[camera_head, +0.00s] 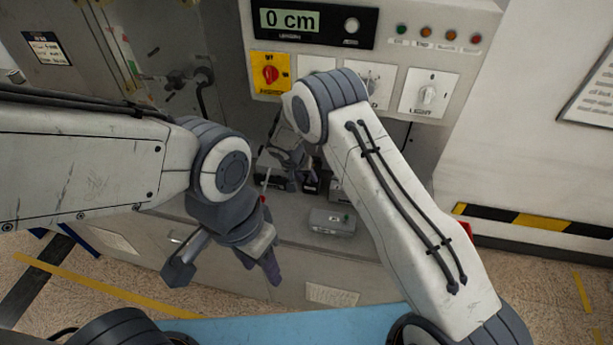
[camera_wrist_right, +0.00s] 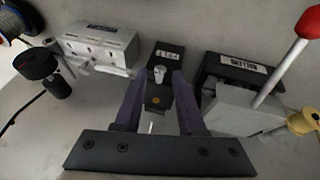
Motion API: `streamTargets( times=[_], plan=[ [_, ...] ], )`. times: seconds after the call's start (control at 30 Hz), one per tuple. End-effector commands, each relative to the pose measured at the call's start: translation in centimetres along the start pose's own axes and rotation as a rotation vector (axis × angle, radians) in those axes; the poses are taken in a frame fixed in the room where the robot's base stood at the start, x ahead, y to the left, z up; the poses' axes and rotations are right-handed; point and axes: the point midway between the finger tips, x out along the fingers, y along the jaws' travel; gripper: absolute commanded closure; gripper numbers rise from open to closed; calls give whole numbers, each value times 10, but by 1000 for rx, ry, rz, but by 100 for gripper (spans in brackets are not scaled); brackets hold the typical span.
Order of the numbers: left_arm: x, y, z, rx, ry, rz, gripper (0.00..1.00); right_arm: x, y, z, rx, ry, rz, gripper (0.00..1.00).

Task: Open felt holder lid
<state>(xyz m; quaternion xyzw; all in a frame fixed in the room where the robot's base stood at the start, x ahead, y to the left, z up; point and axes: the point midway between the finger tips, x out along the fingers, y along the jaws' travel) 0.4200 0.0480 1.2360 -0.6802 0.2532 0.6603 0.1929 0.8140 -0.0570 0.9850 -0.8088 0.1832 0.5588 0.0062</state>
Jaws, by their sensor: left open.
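The felt holder (camera_wrist_right: 172,53) is a small black box with a "FELT" label, in the middle of the right wrist view. A silver knob (camera_wrist_right: 159,75) stands up on it. My right gripper (camera_wrist_right: 160,82) is open, with its purple fingers apart on either side of the knob; I cannot tell whether they touch it. In the head view the right gripper (camera_head: 297,172) is over the bench, and it and its arm hide most of the holder. My left gripper (camera_head: 225,268) is open and empty at the bench's front, with its fingers wide apart.
A black box labelled "ROLLERS" (camera_wrist_right: 238,68) and a red-knobbed lever (camera_wrist_right: 283,65) stand close on one side of the holder. A pale box (camera_wrist_right: 104,42) is on the other side. A grey box (camera_head: 332,221) sits near the bench's front. A control panel (camera_head: 360,85) rises behind.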

Motion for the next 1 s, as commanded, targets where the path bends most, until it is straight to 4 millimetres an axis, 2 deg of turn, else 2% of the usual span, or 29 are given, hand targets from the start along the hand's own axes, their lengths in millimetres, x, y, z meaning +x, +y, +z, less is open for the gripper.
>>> streamTargets(
  times=[0.03,0.07,0.1,1.0],
  plan=[
    [0,0,0,0,0,0,50,0,0,0,0,0,0,85],
    [0,0,0,0,0,0,50,0,0,0,0,0,0,96],
    [0,0,0,0,0,0,50,0,0,0,0,0,0,100],
    [0,0,0,0,0,0,50,-1,0,0,-1,0,0,100]
  ],
)
